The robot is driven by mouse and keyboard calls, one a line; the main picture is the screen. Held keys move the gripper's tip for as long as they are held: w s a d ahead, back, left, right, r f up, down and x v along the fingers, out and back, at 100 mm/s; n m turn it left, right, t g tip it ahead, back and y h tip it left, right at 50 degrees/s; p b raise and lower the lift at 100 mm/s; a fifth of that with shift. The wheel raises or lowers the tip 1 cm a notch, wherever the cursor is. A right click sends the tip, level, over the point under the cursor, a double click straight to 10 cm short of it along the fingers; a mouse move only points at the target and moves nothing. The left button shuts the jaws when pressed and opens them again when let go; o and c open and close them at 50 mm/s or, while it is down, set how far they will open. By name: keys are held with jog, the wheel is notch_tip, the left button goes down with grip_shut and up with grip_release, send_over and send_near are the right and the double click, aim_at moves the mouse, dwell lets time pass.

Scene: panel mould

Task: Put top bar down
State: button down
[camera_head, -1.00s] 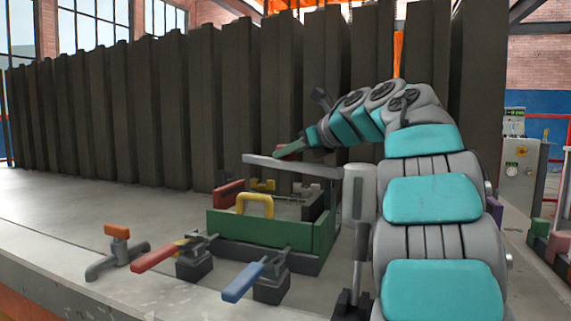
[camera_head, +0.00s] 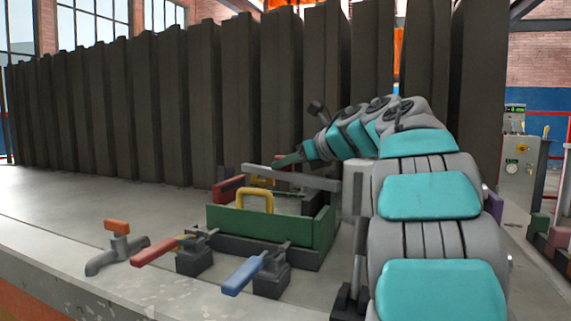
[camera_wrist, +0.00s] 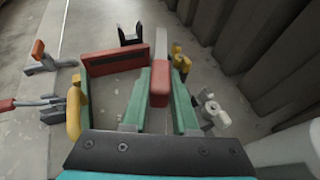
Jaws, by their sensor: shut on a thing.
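The top bar (camera_head: 300,179) is a long grey bar above the panel mould. Its right end meets a grey upright post (camera_head: 354,190). My gripper (camera_head: 287,160) reaches in from the right, just over the bar's middle. In the wrist view my gripper (camera_wrist: 160,88) is shut around a red grip on the bar; the grey bar (camera_wrist: 161,42) runs on beyond it. The mould has a green front wall (camera_head: 258,226) with a yellow handle (camera_head: 255,200) and a red wall (camera_head: 226,188). Whether the bar touches the mould cannot be told.
A red-handled clamp (camera_head: 160,250) and a blue-handled clamp (camera_head: 245,275) stand in front of the mould. An orange-topped tap-like piece (camera_head: 116,240) is at the left. Tall dark ribbed panels (camera_head: 180,110) rise behind. The table is clear at the far left.

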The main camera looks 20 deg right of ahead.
jog(key=shift+f+b, duration=0.4)
jog(key=shift+b, duration=0.05)
jog(key=c, duration=0.7)
grip_release()
jog(key=shift+r, duration=0.1)
jog(key=shift+r+p, duration=0.2)
jog(key=shift+p, duration=0.2)
notch_tip(320, 180, up, 5)
send_over(324, 179)
jog(key=shift+w+d+r+b, duration=0.1)
jog(key=shift+w+b, duration=0.1)
jog(key=shift+b, duration=0.15)
